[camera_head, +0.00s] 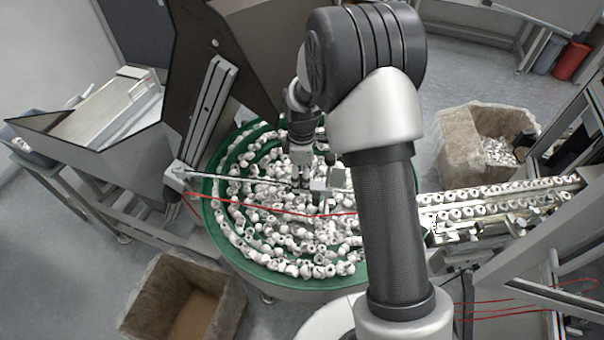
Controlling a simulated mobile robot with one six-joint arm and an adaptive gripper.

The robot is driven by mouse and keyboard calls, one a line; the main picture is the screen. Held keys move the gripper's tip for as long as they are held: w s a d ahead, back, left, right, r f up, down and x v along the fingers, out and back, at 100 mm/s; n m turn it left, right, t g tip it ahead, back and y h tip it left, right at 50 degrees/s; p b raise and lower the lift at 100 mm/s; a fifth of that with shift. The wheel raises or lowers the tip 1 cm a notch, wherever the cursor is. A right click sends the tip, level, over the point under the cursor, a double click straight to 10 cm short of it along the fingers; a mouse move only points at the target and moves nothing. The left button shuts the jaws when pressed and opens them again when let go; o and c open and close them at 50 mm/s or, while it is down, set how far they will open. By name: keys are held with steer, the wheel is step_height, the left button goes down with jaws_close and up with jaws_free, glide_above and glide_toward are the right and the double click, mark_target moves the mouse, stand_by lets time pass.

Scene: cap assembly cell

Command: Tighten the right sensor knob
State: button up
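My gripper (301,182) points down over the middle of the green round bowl (213,222), beside a grey sensor block (321,186) on a thin metal rod (240,181). The fingertips look close to or at the sensor block; I cannot tell whether they touch it. The knob itself is too small to make out and may be hidden by the gripper. Whether the fingers are open or shut does not show clearly. My arm covers the right part of the bowl.
White caps (290,245) fill the bowl. A red cable (260,211) hangs across it. The rod's clamp (178,176) sits at the left. A conveyor (490,204) with caps leads right. Boxes stand at front left (157,290) and back right (462,128).

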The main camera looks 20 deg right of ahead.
steer(key=shift+c, duration=0.5)
steer(key=c, duration=1)
steer(key=m+b, duration=0.2)
steer(key=m, duration=0.2)
steer(key=shift+m, duration=0.4)
steer(key=m+b, duration=0.1)
steer(key=m, duration=0.4)
steer(key=shift+b, duration=0.35)
steer(key=m+b, duration=0.1)
steer(key=m, duration=0.4)
steer(key=shift+m, duration=0.4)
steer(key=m, duration=0.5)
steer(key=shift+b, duration=0.4)
steer(key=shift+m, duration=0.3)
